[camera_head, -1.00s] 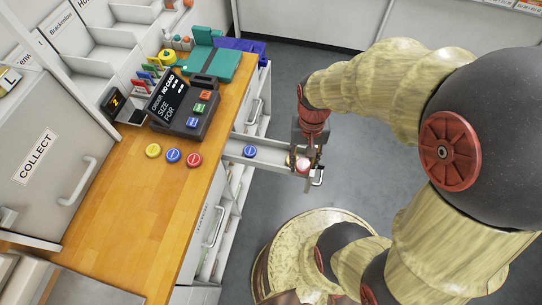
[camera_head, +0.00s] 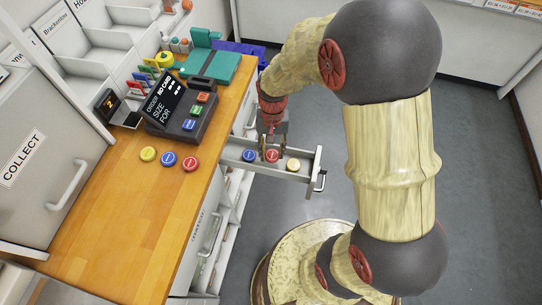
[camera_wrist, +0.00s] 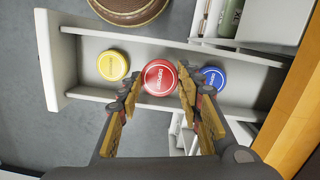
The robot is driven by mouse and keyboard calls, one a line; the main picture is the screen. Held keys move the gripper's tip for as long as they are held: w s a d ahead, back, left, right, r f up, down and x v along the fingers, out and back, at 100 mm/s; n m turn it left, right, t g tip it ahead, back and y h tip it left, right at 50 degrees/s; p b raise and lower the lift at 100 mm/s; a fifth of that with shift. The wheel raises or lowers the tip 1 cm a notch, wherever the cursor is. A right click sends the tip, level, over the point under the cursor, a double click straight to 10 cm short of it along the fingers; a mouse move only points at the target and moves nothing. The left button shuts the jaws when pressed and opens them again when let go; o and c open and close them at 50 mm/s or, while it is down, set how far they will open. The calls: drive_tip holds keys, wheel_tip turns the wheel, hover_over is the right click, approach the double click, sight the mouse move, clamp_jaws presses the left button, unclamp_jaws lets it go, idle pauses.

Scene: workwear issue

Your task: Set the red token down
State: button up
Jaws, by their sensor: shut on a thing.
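My gripper (camera_wrist: 160,84) is shut on a red token (camera_wrist: 159,77), with one finger on each side of it. The held red token (camera_head: 271,156) is at the middle of the open drawer (camera_head: 312,170). It lies between a blue token (camera_head: 249,155) on the counter side and a pale yellow token (camera_head: 293,164) near the drawer front. In the wrist view it looks larger than its neighbours; I cannot tell whether it touches the drawer floor. Another red token (camera_head: 190,163) lies on the wooden counter (camera_head: 110,215).
A yellow token (camera_head: 148,154) and a blue token (camera_head: 168,159) lie beside the counter's red one. A dark order unit (camera_head: 185,125) with coloured buttons stands behind them. The drawer walls are close around my gripper. The counter's front part is clear.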

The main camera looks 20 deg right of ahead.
sight(271, 152)
drive_tip(key=shift+w+a+f, duration=0.1)
drive_tip(key=shift+w+f, duration=0.05)
drive_tip(key=shift+f, duration=0.7)
drive_tip(key=shift+w+f, duration=0.1)
drive_tip(key=shift+f, duration=0.7)
drive_tip(key=shift+f, duration=0.25)
drive_tip(key=o, duration=1)
drive_tip(key=shift+b, duration=0.55)
